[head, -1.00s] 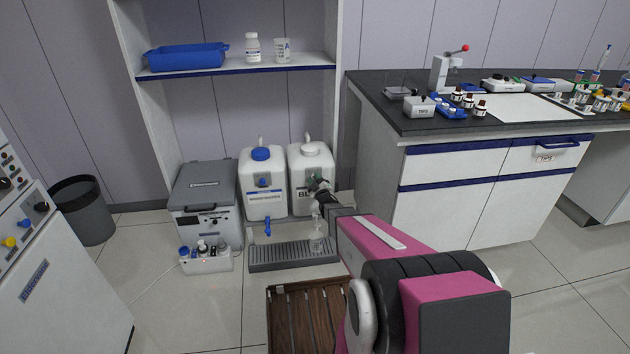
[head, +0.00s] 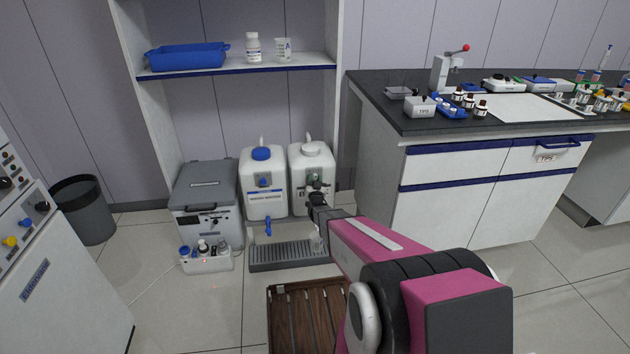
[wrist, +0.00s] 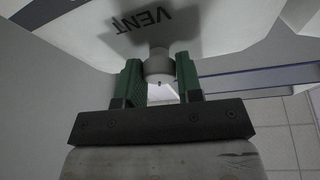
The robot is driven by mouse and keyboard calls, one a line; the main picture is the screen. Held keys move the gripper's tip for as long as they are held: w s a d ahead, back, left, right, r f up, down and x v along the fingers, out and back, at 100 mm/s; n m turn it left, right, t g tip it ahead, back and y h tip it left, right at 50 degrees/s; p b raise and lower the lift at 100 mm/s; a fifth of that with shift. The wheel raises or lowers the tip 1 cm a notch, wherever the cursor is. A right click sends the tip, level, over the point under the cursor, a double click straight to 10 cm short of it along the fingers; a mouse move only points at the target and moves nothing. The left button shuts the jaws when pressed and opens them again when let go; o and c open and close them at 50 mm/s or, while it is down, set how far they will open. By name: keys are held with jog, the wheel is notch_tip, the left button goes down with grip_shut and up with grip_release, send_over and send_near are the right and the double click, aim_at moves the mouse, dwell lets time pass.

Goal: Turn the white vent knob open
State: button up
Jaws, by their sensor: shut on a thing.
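The white vent knob (wrist: 158,66) shows in the wrist view, on the front of a white container (wrist: 225,25). The word VENT is printed there and appears upside down. My gripper (wrist: 159,75) has a green finger on each side of the knob and is shut on it. In the head view, my gripper (head: 317,188) is at the front of the right white container (head: 307,163), which has a white cap. My arm and gripper hide the lower part of its front, and the knob cannot be made out there.
A blue-capped container (head: 262,205) with a blue tap stands to the left. A grey drip tray (head: 285,264) lies on the floor in front. A grey box (head: 205,195) is further left, and a white bench (head: 440,212) stands to the right.

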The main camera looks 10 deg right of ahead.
jog(key=m+h, duration=0.1)
jog(key=m, duration=0.2)
jog(key=m+g+h, duration=0.1)
jog(key=m, duration=0.2)
jog(key=shift+m, duration=0.3)
jog(key=o, duration=0.9)
jog(key=shift+s, duration=0.1)
jog(key=v, duration=1)
jog(key=shift+s+a+f, duration=0.1)
jog(key=shift+s+a, duration=0.1)
jog(key=shift+s, duration=0.1)
